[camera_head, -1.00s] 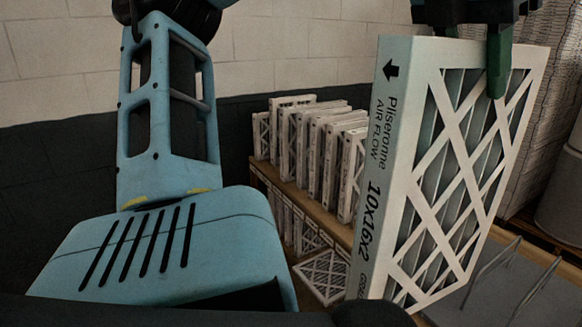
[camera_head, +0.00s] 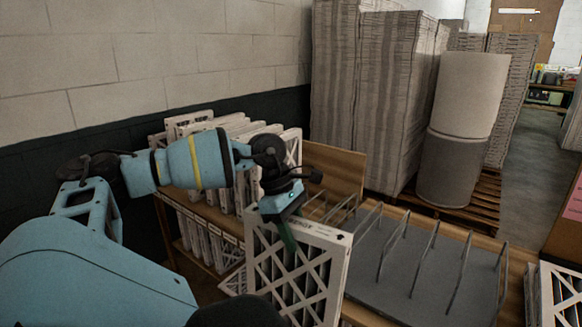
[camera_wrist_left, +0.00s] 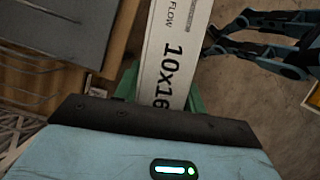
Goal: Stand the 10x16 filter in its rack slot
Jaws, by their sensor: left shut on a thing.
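The 10x16 filter (camera_head: 297,271) is a white-framed panel with a diagonal lattice face, held upright in the head view. My left gripper (camera_head: 286,232) comes down on its top edge and is shut on it, with a green finger against the lattice face. In the left wrist view, the filter's white edge (camera_wrist_left: 178,58) with the printed size sits between the green fingers (camera_wrist_left: 160,92). The rack (camera_head: 395,262) is a grey base with several upright wire dividers, right of the filter; its slots look empty. My right gripper is not in view.
Several filters (camera_head: 228,150) stand in a row on a wooden shelf behind my left arm. More filters (camera_head: 560,295) stand at the lower right. Tall cardboard stacks (camera_head: 385,100) and large rolls (camera_head: 462,130) on a pallet stand behind the rack.

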